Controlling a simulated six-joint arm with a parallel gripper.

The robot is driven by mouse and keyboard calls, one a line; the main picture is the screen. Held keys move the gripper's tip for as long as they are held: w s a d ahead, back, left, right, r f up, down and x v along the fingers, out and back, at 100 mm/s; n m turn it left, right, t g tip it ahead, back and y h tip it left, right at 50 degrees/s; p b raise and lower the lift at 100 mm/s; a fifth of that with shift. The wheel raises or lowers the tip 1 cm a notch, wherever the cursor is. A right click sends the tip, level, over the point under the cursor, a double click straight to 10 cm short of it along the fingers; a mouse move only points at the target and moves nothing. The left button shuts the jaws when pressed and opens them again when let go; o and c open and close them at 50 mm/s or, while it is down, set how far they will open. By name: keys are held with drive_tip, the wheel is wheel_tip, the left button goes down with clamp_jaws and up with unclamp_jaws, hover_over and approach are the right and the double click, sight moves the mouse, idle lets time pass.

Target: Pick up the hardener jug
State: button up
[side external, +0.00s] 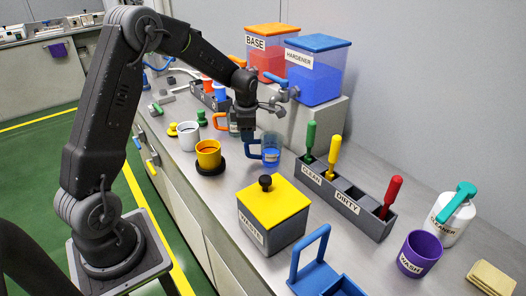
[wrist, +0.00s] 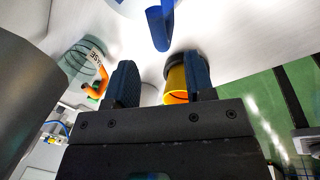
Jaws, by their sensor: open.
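The hardener jug (side external: 271,150) is a clear jug with blue liquid and a blue handle, upright on the bench. Its handle points left in the side external view. In the wrist view the blue handle (wrist: 161,28) shows at the top edge, beyond my fingertips, and most of the jug is cut off. My gripper (side external: 247,131) points down just above and beside the handle. In the wrist view my gripper (wrist: 161,75) is open, with nothing between its two fingers.
The base jug (wrist: 80,62) with an orange handle stands close by. A yellow cup (side external: 208,149) on a black coaster and a white mug (side external: 187,136) stand to the left. The hardener tank (side external: 315,82) is behind, the waste box (side external: 272,222) in front, and the brush holder (side external: 340,205) to the right.

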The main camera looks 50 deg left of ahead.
sight(263, 150)
drive_tip(key=f, duration=0.3)
drive_tip(key=w+f, duration=0.1)
drive_tip(key=f, duration=0.1)
drive_tip(key=shift+a, duration=0.15)
clamp_jaws()
idle(0.4)
